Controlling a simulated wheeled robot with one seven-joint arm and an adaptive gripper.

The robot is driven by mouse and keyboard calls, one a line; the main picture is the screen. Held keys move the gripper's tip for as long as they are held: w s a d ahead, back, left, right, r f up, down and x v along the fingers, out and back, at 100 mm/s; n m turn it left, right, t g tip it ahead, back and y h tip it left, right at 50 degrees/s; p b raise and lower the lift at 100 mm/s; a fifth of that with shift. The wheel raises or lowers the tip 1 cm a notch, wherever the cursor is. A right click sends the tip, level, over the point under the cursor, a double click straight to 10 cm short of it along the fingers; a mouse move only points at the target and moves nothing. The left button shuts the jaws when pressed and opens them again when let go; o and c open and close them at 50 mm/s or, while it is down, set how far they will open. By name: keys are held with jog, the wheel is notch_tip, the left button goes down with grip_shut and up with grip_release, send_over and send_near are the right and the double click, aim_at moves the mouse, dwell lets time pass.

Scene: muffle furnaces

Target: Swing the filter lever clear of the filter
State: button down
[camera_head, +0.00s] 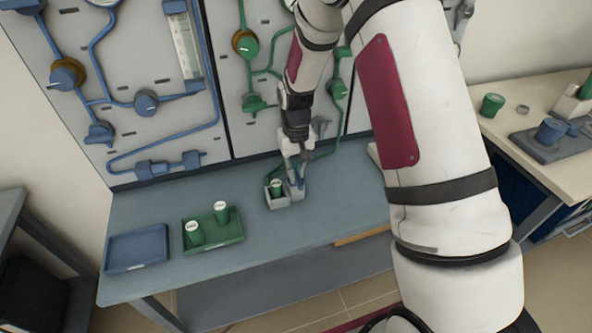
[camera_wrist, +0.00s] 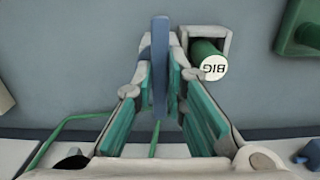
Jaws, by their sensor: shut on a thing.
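The filter (camera_head: 277,187) is a green cylinder with a white top. It stands in a small light grey holder (camera_head: 283,202) on the bench. In the wrist view the filter's white top (camera_wrist: 214,67) reads "BIG". The filter lever (camera_wrist: 159,65) is a slim blue-grey bar to the left of the filter in that view, apart from its top. My gripper (camera_wrist: 160,58) is shut on the lever, with one finger on each side of it. In the head view my gripper (camera_head: 297,163) is just above and right of the filter, and it hides part of the lever.
A green tray (camera_head: 232,238) with two green white-topped cylinders and an empty blue tray (camera_head: 137,250) lie on the bench at left. A panel (camera_head: 150,65) with pipes and valves stands behind. A side bench (camera_head: 500,122) with cups is at right. Bench space before the holder is clear.

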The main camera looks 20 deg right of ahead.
dwell(0.3)
jog(key=c, duration=1.6)
grip_release()
notch_tip(320, 180, up, 12)
